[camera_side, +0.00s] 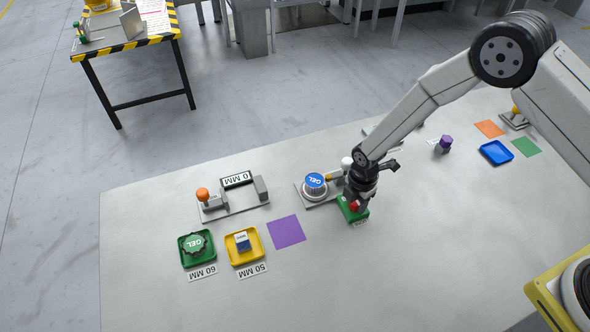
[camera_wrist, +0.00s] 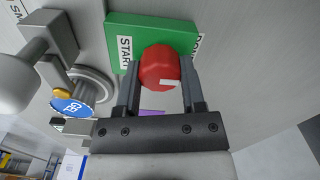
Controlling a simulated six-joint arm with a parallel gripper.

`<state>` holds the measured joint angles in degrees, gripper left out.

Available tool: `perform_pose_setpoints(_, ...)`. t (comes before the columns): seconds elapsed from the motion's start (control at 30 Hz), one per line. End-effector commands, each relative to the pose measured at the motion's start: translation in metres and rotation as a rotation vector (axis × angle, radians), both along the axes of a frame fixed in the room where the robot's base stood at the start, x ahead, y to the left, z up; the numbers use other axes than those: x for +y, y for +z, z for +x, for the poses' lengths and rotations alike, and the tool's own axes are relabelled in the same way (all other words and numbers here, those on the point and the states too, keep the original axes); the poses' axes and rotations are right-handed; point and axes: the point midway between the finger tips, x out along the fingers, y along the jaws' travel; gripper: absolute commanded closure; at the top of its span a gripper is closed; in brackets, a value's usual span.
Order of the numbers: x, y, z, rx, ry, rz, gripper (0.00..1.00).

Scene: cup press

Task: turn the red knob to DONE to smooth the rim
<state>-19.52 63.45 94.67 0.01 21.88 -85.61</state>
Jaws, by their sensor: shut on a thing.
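The red knob (camera_wrist: 159,64) sits on a green block (camera_wrist: 125,28). A START label (camera_wrist: 125,53) is left of the knob, and a partly hidden DONE label (camera_wrist: 197,45) is at its right. The knob's white mark points toward the lower right of the wrist view. My gripper (camera_wrist: 160,80) is shut on the knob, one finger on each side. In the side view my gripper (camera_side: 357,199) points down over the red knob (camera_side: 354,206), and the green block (camera_side: 349,214) shows beneath it.
Left of the block stands a press with a blue-topped GEL cup (camera_side: 315,181). Further left are an orange-knobbed fixture (camera_side: 203,194), a green tray (camera_side: 185,261), a yellow tray (camera_side: 233,259) and a purple square (camera_side: 286,232). A blue tray (camera_side: 495,153) and purple piece (camera_side: 444,144) are right. The front table is clear.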

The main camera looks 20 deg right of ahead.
Motion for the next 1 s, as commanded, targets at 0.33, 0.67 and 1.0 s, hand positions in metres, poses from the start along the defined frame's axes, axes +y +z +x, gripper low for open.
perform_pose_setpoints(0.33, -0.001, 0.000, 0.000, 0.001, -0.002, -0.001, 0.14)
perform_pose_setpoints(0.67, 0.000, 0.001, 0.000, 0.000, -0.002, 0.000, 0.14)
perform_pose_setpoints(1.0, 0.000, 0.018, 0.001, -0.002, -0.002, 0.001, 0.14)
